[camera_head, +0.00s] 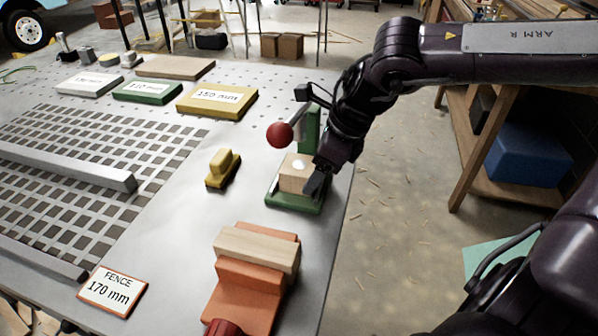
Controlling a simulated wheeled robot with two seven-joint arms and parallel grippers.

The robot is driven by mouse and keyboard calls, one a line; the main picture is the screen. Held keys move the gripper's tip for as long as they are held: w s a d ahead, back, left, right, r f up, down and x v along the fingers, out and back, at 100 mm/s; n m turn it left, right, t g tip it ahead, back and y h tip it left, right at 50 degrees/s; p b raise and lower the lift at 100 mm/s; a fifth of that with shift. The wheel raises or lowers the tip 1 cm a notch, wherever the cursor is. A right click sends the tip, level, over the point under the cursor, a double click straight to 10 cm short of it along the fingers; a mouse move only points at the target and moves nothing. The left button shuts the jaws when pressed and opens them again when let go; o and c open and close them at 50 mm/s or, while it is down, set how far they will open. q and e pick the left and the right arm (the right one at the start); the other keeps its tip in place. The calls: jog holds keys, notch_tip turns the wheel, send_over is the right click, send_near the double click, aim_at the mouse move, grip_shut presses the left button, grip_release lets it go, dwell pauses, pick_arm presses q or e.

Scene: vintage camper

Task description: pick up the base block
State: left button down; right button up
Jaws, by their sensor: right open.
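A light wooden block (292,178) with a pale round spot on top sits on the green base of a small press (309,130) with a red ball handle (279,134). A longer pale wooden block (258,249) lies on the orange vise (243,291) nearer me. No label shows which one is the base block. My right gripper (316,182) is open and points down at the right side of the block in the press. One finger is beside that block; I cannot tell whether it touches. My left gripper is out of view.
A yellow block-shaped tool (223,168) stands left of the press. A grey fence bar (70,167) lies over the slotted grid. Labelled white, green and yellow blocks (217,103) stand behind. The table's right edge is close beside the press.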

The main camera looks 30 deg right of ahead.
jog(key=shift+f, duration=0.25)
jog(key=shift+c, duration=0.2)
jog(key=shift+w, duration=0.1)
jog(key=c, duration=0.7)
jog(key=shift+o, duration=0.2)
jog(key=shift+r, duration=0.1)
